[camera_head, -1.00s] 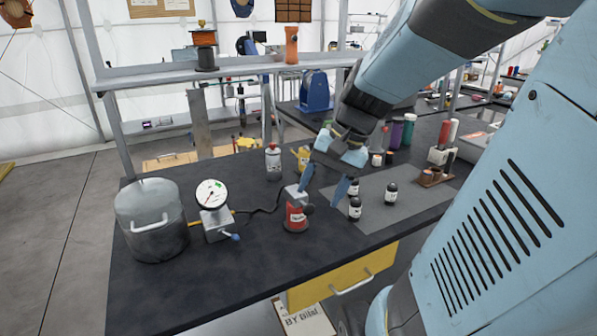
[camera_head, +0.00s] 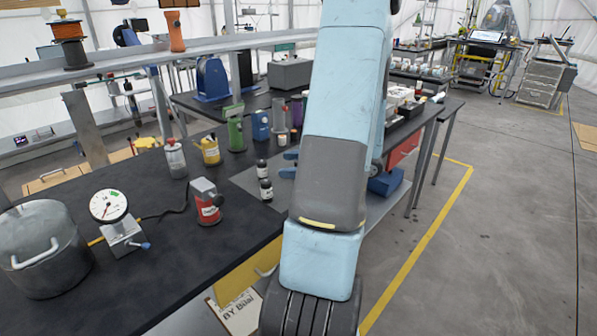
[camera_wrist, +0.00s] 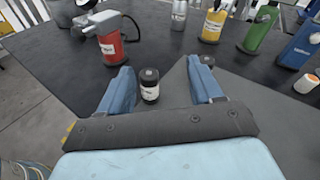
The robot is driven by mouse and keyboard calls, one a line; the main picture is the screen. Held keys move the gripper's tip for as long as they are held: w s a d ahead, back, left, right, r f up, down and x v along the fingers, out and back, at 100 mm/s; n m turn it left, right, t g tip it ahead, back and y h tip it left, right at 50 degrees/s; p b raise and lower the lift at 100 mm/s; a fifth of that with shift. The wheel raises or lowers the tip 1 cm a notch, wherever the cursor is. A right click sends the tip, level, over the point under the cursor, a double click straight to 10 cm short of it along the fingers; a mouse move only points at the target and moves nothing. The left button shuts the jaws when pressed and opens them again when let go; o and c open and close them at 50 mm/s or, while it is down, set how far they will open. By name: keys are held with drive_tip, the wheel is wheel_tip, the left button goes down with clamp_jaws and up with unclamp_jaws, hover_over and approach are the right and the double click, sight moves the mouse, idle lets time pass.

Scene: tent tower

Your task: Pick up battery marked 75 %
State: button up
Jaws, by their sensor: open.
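No marking of 75 % is readable in either view, so I cannot tell which thing is that battery. My gripper (camera_wrist: 160,66) is open, its two blue fingers apart. A small black cylinder with a white label (camera_wrist: 149,86) stands upright between the fingers in the wrist view, nearer the left one, with no grip on it visible. A second dark cylinder top (camera_wrist: 207,60) shows just beyond the right finger. In the head view two such labelled cylinders, one farther (camera_head: 262,170) and one nearer (camera_head: 266,191), stand left of my fingertips (camera_head: 288,164); my arm hides the rest.
A red device (camera_head: 207,205), gauge (camera_head: 110,208) and metal pot (camera_head: 45,255) stand left on the black table. Yellow (camera_head: 210,150), green (camera_head: 236,133) and blue (camera_head: 261,126) devices stand behind. A grey mat (camera_head: 240,179) lies under the cylinders. Open floor (camera_head: 470,250) is at right.

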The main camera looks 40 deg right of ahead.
drive_tip(key=s+d+f+m+t+h, duration=0.1)
drive_tip(key=d+f+m, duration=0.1)
drive_tip(key=d, duration=0.1)
drive_tip(key=s+d+f+m+t+h, duration=0.1)
drive_tip(key=s+d+m+t+h, duration=0.1)
drive_tip(key=d, duration=0.2)
drive_tip(key=s+d+f+m+t+h, duration=0.1)
drive_tip(key=d+f+m+h, duration=0.1)
drive_tip(key=d+m, duration=0.1)
drive_tip(key=shift+s+d+f+t, duration=0.25)
drive_tip(key=shift+d+f+t, duration=0.05)
drive_tip(key=shift+d+t, duration=0.15)
drive_tip(key=shift+d+f+h, duration=0.1)
drive_tip(key=shift+d+h, duration=0.05)
drive_tip(key=shift+h, duration=0.25)
drive_tip(key=x, duration=0.8)
drive_tip(key=shift+w, duration=0.15)
drive_tip(key=shift+f+x, duration=0.15)
drive_tip(key=shift+x, duration=1.15)
drive_tip(key=shift+f+x, duration=0.1)
drive_tip(key=shift+x, duration=1.25)
drive_tip(key=shift+d, duration=0.2)
drive_tip(key=c, duration=1.1)
drive_tip(key=shift+r, duration=0.1)
